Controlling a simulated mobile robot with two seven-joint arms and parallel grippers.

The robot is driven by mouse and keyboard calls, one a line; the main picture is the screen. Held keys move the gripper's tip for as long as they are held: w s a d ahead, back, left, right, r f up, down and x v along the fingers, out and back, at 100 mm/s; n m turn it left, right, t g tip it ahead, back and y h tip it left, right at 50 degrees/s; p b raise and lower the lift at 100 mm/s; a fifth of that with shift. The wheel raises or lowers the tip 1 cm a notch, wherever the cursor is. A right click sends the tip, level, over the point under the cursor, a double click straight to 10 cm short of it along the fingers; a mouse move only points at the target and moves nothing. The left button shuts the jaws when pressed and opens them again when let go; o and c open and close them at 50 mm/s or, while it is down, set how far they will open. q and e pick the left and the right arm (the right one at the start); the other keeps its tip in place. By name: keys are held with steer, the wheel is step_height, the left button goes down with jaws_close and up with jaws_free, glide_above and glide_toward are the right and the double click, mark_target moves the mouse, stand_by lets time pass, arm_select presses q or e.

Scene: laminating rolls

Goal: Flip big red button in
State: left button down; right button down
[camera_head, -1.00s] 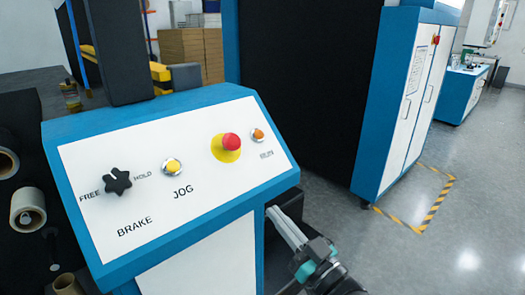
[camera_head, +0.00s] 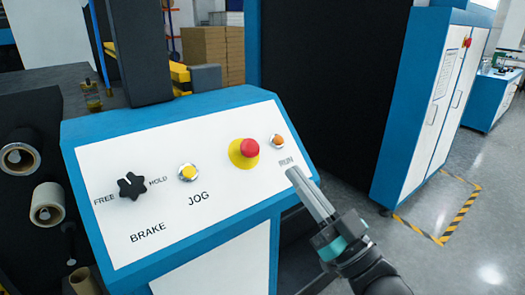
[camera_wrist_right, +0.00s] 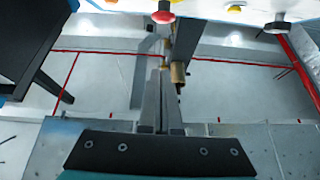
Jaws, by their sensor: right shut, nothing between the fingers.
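The big red button (camera_head: 250,147) is a red mushroom cap on a yellow round base, on the white sloped panel (camera_head: 215,205) in the head view. It also shows at the top of the right wrist view (camera_wrist_right: 163,17). My right gripper (camera_head: 296,174) is shut and empty, its fingers pointing up and left. Its tips are by the panel's right edge, just below the RUN label, to the lower right of the red button and apart from it. In the right wrist view its fingers (camera_wrist_right: 160,78) are together. My left gripper is not in view.
The panel also carries a black BRAKE knob (camera_head: 131,186), a yellow JOG button (camera_head: 188,173) and an orange RUN button (camera_head: 277,141) close to the red one.

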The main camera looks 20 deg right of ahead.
mark_target(249, 149)
steer(key=shift+w+a+r, duration=0.2)
steer(key=shift+w+a, duration=0.4)
steer(key=shift+w, duration=1)
steer(key=shift+w+a+r, duration=0.15)
steer(key=shift+w+a, duration=0.5)
steer(key=shift+w, duration=0.9)
steer(key=shift+w+a+r, duration=0.2)
steer(key=shift+w+a, duration=0.4)
steer(key=shift+w, duration=1)
